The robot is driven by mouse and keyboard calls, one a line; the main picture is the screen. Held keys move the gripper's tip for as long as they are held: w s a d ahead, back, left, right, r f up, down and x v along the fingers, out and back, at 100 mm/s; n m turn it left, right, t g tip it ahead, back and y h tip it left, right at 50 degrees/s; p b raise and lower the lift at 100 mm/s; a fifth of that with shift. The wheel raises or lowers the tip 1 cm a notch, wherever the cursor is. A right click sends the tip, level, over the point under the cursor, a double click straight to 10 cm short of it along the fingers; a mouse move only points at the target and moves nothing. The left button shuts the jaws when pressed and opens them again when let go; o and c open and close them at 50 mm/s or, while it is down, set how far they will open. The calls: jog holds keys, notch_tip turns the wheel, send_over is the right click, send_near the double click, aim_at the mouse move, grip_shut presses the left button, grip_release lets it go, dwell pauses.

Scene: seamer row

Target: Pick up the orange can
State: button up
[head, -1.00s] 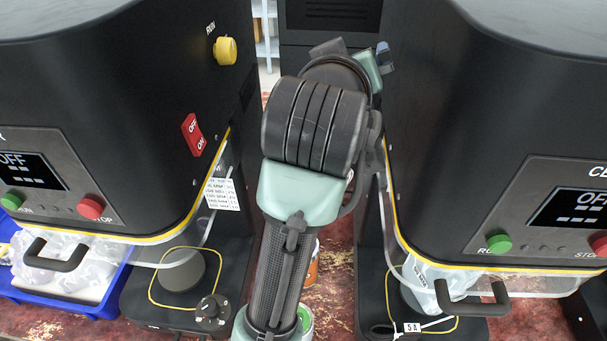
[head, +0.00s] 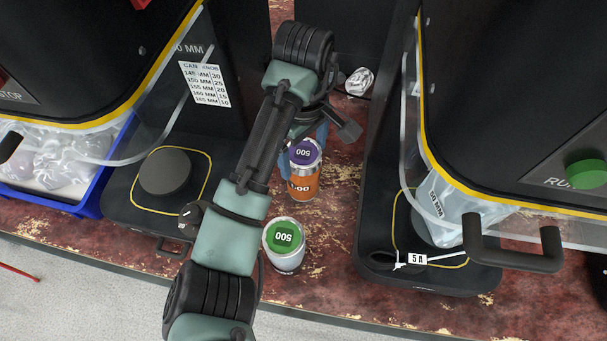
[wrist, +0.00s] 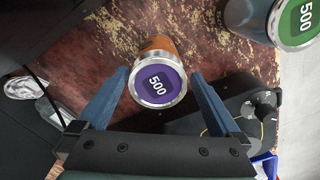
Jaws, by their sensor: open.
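The orange can (head: 304,186) stands upright on the red worn bench top between two black machines; its lid has a purple label reading 500. In the wrist view the orange can (wrist: 158,80) shows its purple lid, with a strip of orange side behind it. My gripper (wrist: 157,78) is open, with one blue finger on either side of the can's lid; I see a gap at both sides. In the head view my gripper (head: 312,133) is partly hidden behind my arm, at the far side of the can.
A can with a green lid (head: 285,244) stands nearer the front edge, close to my arm. Black seamer machines stand left (head: 165,215) and right (head: 430,280). A crumpled silvery item (head: 359,82) lies behind. A blue tray (head: 85,205) holds clear bags.

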aim_at(303, 186)
jog(key=shift+w+a+f+b, duration=0.1)
jog(key=shift+f+b, duration=0.1)
jog(key=shift+f, duration=1.35)
jog(key=shift+w+f+b, duration=0.1)
jog(key=shift+f+b, duration=0.1)
jog(key=shift+f, duration=1.35)
jog(key=shift+c, duration=0.3)
jog(key=shift+r, duration=0.1)
grip_shut()
